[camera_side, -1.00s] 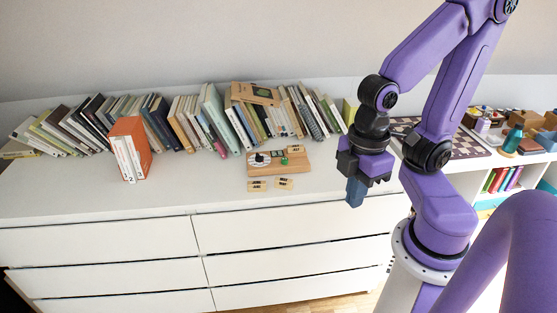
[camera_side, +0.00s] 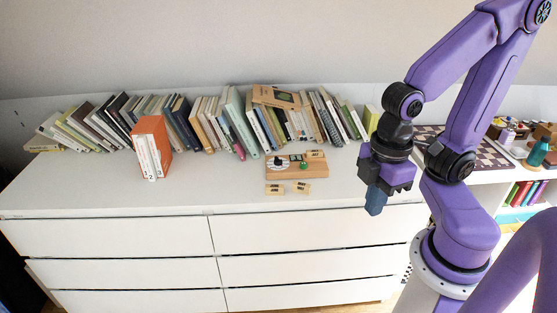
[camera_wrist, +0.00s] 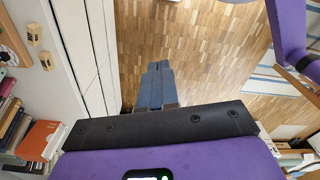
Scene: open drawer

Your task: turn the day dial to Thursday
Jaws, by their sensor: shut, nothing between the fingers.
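The wooden calendar board (camera_side: 318,171) lies on the white dresser top, in front of the row of books. A white dial with a black knob (camera_side: 277,162) sits on its left part, and a small green piece (camera_side: 304,163) is right of it. The dial's lettering is too small to read. My gripper (camera_side: 375,209) hangs right of the board, clear of it, with blue fingers pointing down. The fingers are together and empty, and they also show in the wrist view (camera_wrist: 155,85) above the wooden floor.
Two small wooden tiles (camera_side: 275,189) (camera_side: 302,188) lie in front of the board. An orange box file (camera_side: 154,138) stands to the left. Leaning books (camera_side: 235,118) line the wall behind. The front of the dresser top (camera_side: 200,195) is clear.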

